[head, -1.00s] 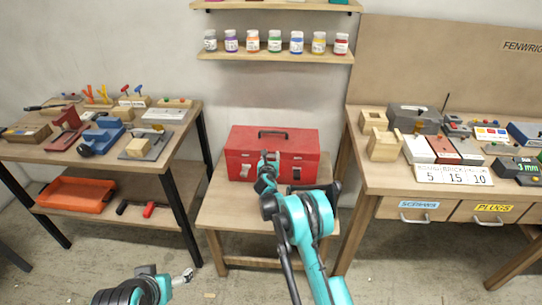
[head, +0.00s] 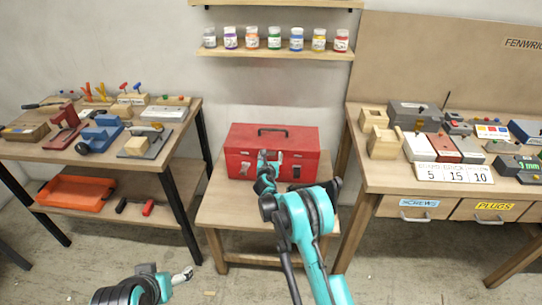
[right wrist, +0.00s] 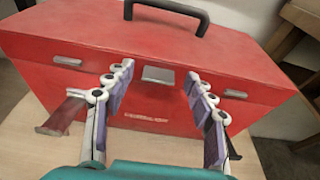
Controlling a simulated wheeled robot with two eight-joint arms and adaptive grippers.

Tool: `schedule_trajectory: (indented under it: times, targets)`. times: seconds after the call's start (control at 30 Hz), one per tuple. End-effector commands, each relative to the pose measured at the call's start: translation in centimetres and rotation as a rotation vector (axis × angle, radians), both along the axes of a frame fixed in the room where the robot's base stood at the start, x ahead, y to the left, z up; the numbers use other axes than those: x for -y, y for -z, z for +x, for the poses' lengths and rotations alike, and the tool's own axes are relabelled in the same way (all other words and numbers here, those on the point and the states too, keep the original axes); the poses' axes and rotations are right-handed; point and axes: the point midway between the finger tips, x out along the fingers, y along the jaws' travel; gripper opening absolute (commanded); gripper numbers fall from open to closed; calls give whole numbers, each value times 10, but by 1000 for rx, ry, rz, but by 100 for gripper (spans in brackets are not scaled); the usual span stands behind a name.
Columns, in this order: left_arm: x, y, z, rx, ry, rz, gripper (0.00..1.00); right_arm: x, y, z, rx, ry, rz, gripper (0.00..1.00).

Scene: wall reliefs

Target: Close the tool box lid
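The red tool box (head: 237,140) stands on the low wooden table in the middle, with its lid (right wrist: 60,35) down and a dark handle (right wrist: 170,12) on top. In the right wrist view a small metal plate (right wrist: 158,75) shows at the front middle, and a latch (right wrist: 62,117) hangs out at the left front. My right gripper (right wrist: 158,80) is open and empty, its fingers spread before the box front; it also shows in the head view (head: 268,160). I cannot tell whether it touches the box. My left gripper (head: 184,275) is low at the bottom left, away from the box.
A bench with tools (head: 60,155) stands at the left, with an orange tray (head: 75,193) on its lower shelf. A workbench (head: 400,180) with drawers stands close on the right. A shelf of jars (head: 275,53) hangs above the box.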

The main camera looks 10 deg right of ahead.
Motion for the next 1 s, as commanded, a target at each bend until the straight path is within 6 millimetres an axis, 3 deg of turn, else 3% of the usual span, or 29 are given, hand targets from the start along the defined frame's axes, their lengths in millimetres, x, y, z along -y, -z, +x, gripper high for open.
schedule_trajectory:
  times: [0.3,0.5,1.0]
  targets:
    - [0,0,0,0,0,0,79,-19,-18,-64,-1,-1,1,55]
    - [0,0,0,0,0,0,79,-27,-25,-92,-2,1,1,55]
    - [0,0,0,0,0,0,79,-28,-27,-99,-2,1,1,55]
